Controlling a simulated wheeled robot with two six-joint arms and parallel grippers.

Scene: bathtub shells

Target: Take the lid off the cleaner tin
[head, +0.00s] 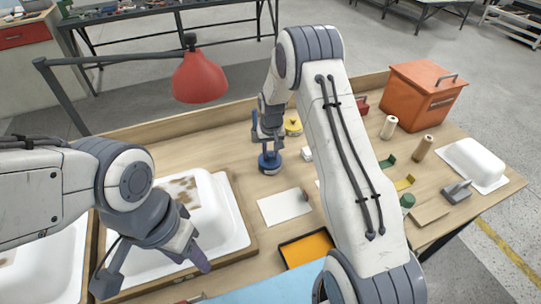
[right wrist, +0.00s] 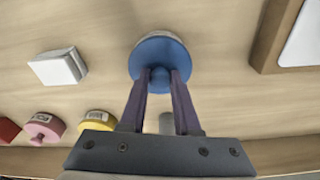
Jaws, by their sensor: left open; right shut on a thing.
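My right gripper (right wrist: 160,80) is shut on the knob of the lid, reaching down from above. I cannot tell whether the lid sits fully on the tin. My left gripper (head: 198,258) is open and empty over the left tub shell, well away from the tin.
A white tub shell (head: 225,215) with brown stains lies in a wooden frame at the left. A white box (right wrist: 58,67), a pink tin (right wrist: 43,128) and a yellow tin (right wrist: 98,122) stand near the blue lid. A red lamp (head: 200,77) hangs over the bench's back edge.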

